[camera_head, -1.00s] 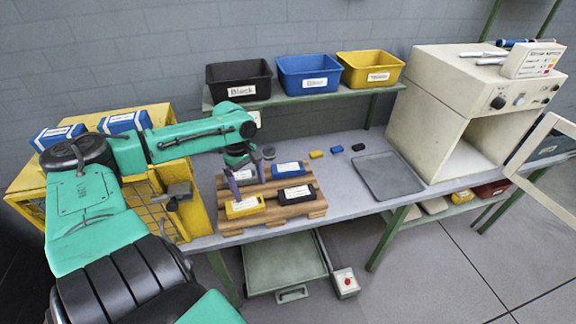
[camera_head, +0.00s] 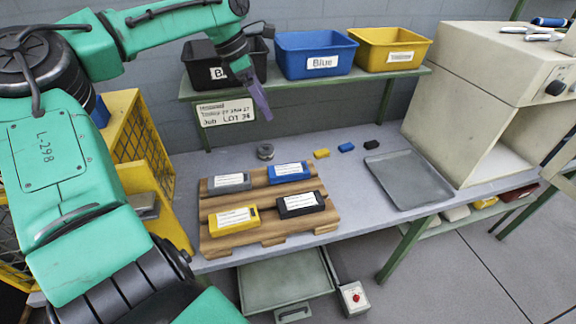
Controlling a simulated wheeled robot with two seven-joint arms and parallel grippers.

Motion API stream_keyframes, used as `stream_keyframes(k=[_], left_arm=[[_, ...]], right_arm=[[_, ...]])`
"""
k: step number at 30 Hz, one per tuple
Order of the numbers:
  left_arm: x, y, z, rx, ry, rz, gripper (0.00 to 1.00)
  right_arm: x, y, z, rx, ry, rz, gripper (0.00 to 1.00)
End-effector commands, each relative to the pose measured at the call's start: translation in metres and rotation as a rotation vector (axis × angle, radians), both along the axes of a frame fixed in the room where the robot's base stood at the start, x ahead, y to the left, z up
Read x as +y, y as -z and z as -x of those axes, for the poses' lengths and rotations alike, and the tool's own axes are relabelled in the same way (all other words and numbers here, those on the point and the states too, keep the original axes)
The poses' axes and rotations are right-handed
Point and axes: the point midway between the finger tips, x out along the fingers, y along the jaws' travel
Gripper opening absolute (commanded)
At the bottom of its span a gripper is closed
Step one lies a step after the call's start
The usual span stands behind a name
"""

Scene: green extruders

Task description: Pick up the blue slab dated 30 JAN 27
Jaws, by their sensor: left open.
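A blue slab (camera_head: 289,172) with a white label lies at the back right of a wooden slatted rack (camera_head: 270,215) on the bench. Its label print is too small to read. A grey slab (camera_head: 229,182) lies to its left, a yellow slab (camera_head: 234,220) at the front left and a black slab (camera_head: 301,204) at the front right, each with a white label. My left gripper (camera_head: 262,108) is raised above the bench behind the rack, in front of the shelf, pointing down, open and empty. My right gripper is not in view.
A shelf holds black (camera_head: 205,68), blue (camera_head: 315,55) and yellow (camera_head: 392,50) bins, with a sign (camera_head: 226,112) hanging below. Small yellow, blue and black pieces and a grey tray (camera_head: 408,180) lie right of the rack. A cream oven-like box (camera_head: 480,70) stands at right.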

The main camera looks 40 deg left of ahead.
Motion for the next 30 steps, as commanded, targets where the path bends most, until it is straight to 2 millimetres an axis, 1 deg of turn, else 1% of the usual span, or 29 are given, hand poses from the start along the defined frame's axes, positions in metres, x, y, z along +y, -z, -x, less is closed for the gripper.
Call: stream_keyframes(k=[1,3,6,9,10,12,14,15,17,18,22,24,28,30], left_arm=[[0.000,0.028,0.000,0.001,0.000,0.001,1.00],[0.000,0.049,0.000,0.001,0.000,0.000,1.00],[0.000,0.079,0.000,0.001,0.000,0.000,1.00],[0.000,0.102,0.000,0.002,0.001,-0.001,1.00],[0.000,0.106,0.000,0.001,0.001,0.000,1.00],[0.000,0.112,0.000,0.002,0.001,-0.001,1.00],[-0.002,0.116,-0.002,0.004,0.003,-0.001,1.00],[-0.004,0.121,-0.004,0.005,0.003,-0.002,1.00],[-0.007,0.134,-0.008,0.008,0.003,-0.001,1.00],[-0.010,0.144,-0.011,0.009,0.003,-0.001,1.00],[-0.017,0.175,-0.021,0.008,0.003,-0.003,1.00],[-0.020,0.185,-0.025,0.006,0.002,-0.002,1.00],[-0.025,0.199,-0.030,0.005,0.003,-0.003,1.00],[-0.029,0.211,-0.033,0.008,0.002,-0.002,1.00]], right_arm=[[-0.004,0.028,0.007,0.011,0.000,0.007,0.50],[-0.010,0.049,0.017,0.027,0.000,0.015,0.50],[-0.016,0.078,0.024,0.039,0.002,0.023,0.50],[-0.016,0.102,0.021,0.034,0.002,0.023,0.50],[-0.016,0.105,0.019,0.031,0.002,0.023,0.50],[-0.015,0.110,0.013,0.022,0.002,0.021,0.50],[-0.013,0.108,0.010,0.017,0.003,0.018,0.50],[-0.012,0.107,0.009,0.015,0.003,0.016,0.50],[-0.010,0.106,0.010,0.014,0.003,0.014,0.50],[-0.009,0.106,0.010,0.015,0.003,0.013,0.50],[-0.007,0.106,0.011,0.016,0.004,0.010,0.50],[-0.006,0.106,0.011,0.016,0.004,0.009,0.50],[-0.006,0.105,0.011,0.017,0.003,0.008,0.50],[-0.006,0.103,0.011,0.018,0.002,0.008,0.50]])
